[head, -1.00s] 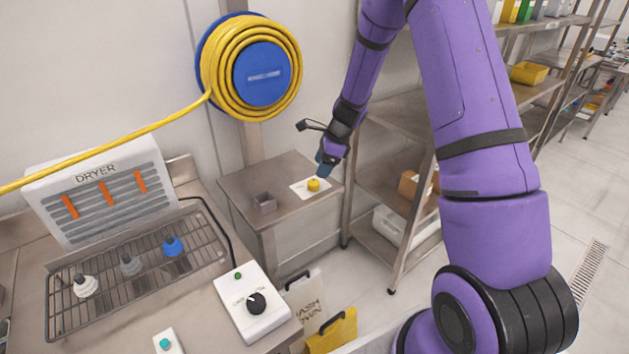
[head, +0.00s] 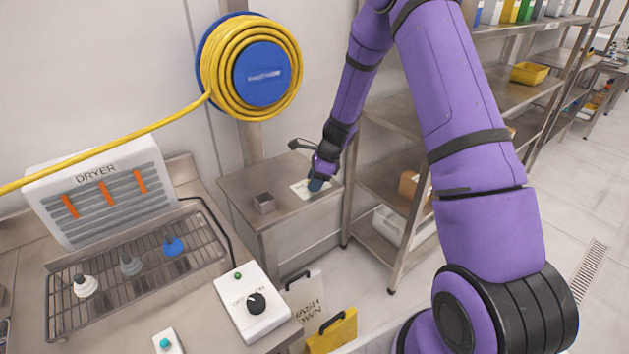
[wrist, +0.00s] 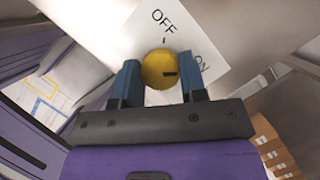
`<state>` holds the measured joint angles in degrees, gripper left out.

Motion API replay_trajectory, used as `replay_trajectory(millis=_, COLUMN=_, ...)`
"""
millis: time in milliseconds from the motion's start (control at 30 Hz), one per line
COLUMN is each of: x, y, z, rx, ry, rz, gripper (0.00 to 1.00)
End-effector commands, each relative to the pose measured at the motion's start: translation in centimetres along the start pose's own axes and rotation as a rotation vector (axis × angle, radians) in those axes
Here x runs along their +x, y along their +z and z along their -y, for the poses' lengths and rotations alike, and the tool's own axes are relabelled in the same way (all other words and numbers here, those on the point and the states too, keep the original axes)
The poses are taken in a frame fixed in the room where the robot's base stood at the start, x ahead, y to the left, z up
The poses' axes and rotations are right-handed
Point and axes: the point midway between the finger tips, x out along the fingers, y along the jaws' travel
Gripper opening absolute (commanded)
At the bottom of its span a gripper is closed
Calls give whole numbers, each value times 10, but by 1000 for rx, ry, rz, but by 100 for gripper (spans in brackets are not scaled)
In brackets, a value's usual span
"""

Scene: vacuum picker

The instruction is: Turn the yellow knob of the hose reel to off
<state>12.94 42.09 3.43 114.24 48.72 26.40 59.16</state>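The yellow knob (wrist: 158,68) shows in the wrist view on a white label plate (wrist: 200,28) marked OFF and ON. In the head view my gripper (head: 316,184) is over the plate (head: 300,190) on the small steel table and hides the knob. The hose reel (head: 262,72), blue with a coiled yellow hose, hangs on the wall above.
A small square metal cup (head: 264,203) stands on the steel table (head: 240,187), left of my gripper. The dryer (head: 100,190) and a control box with a black knob (head: 252,302) are at the left. Steel shelving (head: 400,140) stands close on the right.

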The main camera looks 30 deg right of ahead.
Motion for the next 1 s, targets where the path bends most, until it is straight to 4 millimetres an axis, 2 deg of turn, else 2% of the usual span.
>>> replay_trajectory(millis=467, x=0, y=0, z=1, rx=-82, ry=33, rz=0, gripper=15)
replay_trajectory(millis=1000, x=0, y=1, z=3, rx=-514, ry=212, rz=-1, gripper=15)
